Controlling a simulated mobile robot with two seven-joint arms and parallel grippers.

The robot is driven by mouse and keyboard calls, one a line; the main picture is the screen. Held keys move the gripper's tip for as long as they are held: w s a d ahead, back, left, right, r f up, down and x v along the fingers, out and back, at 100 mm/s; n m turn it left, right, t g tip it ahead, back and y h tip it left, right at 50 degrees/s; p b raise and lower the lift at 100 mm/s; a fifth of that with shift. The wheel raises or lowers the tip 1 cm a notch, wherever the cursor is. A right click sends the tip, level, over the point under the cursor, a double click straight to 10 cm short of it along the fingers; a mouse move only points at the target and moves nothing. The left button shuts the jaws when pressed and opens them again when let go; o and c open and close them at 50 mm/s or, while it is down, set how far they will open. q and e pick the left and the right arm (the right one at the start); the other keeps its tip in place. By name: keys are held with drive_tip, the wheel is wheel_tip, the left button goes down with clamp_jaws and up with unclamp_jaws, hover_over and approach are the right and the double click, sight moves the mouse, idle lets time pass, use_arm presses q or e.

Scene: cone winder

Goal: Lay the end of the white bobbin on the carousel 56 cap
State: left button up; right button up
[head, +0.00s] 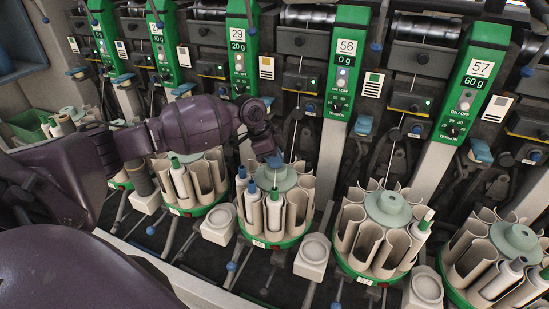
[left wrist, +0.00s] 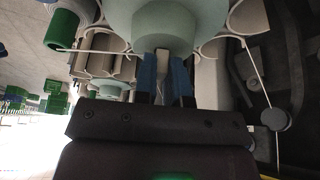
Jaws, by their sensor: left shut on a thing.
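My left gripper (head: 274,162) is over the pale green cap (head: 277,178) of the carousel between the 29 and 56 posts. In the left wrist view its blue fingertips (left wrist: 167,80) are close together at the cap (left wrist: 165,22), with a small white piece between them. A thin white thread (left wrist: 95,51) runs from a green-topped bobbin (left wrist: 62,30) towards the fingers. In the head view, a white bobbin with a green top (head: 274,212) stands in a front pocket of this carousel. I cannot tell whether the thread touches the cap. My right gripper is not in view.
Other carousels stand at left (head: 187,210) and right (head: 362,275), holding bobbins in upright pockets. The 56 post (head: 338,100) rises behind. Small white pedestals (head: 312,250) stand between the carousels. A thin arm with a grey disc (left wrist: 274,120) is right of my fingers.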

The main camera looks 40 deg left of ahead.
use_arm(q)
drive_tip(key=o, duration=1.2)
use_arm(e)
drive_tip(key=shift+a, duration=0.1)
use_arm(q)
drive_tip(key=shift+r, duration=0.1)
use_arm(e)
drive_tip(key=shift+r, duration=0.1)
use_arm(q)
drive_tip(key=shift+r+p, duration=1.05)
drive_tip(key=shift+r, duration=0.35)
drive_tip(key=shift+r+p, duration=1.05)
drive_tip(key=shift+r, duration=0.2)
drive_tip(key=shift+r+p, duration=0.65)
drive_tip(key=shift+r, duration=0.05)
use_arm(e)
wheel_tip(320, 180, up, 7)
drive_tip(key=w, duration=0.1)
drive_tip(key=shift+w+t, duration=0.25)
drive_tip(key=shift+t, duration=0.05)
